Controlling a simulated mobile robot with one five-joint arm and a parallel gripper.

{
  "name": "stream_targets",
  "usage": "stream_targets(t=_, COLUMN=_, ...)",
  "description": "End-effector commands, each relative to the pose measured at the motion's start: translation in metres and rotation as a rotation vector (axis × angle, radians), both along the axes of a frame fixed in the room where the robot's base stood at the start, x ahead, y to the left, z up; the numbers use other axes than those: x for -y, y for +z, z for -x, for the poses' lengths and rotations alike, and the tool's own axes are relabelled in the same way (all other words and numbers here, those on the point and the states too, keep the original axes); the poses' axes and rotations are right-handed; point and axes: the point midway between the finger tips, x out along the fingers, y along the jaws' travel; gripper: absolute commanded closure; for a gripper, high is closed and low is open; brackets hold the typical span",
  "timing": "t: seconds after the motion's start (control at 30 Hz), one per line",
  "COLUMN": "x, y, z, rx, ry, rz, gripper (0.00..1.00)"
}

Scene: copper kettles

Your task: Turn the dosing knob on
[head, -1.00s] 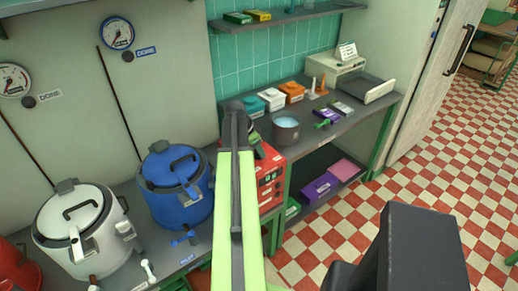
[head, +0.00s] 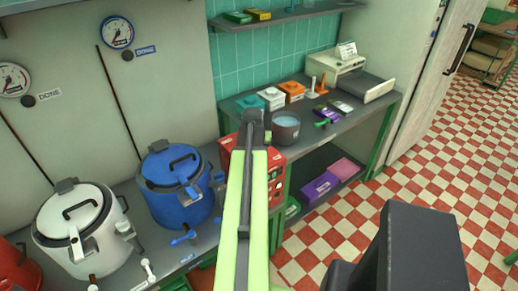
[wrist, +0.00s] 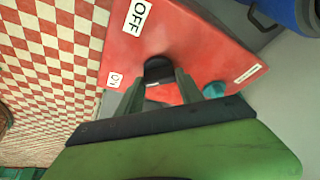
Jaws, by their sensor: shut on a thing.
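The red dosing box (head: 276,180) stands on the counter between the blue kettle and the grey pot, partly hidden by my arm in the head view. In the wrist view its red face (wrist: 190,35) carries a white OFF label (wrist: 140,14) and a smaller ON label (wrist: 114,80). The black dosing knob (wrist: 158,68) sits between my fingers. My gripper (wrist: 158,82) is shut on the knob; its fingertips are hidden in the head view. The knob's exact pointing direction is hard to tell.
A teal button (wrist: 214,89) sits on the red face close to my right finger. The blue kettle (head: 172,205) and white kettle (head: 68,245) stand left of the box. The grey pot (head: 286,131) is behind it. The checkered floor (head: 425,175) is clear.

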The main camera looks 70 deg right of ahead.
Motion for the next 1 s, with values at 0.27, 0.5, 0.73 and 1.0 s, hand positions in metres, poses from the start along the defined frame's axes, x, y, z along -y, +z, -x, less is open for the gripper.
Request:
stream_targets(t=0.27, x=-0.002, y=-0.0009, z=0.0036, rx=-0.006, ry=0.078, rz=-0.007, gripper=0.97)
stream_targets(t=0.5, x=-0.0016, y=-0.0008, z=0.0043, rx=-0.008, ry=0.095, rz=-0.007, gripper=0.97)
stream_targets(t=0.73, x=-0.0014, y=-0.0007, z=0.0046, rx=-0.009, ry=0.094, rz=-0.007, gripper=0.97)
stream_targets(t=1.0, x=-0.0007, y=-0.0005, z=0.0034, rx=-0.006, ry=0.094, rz=-0.004, gripper=0.35)
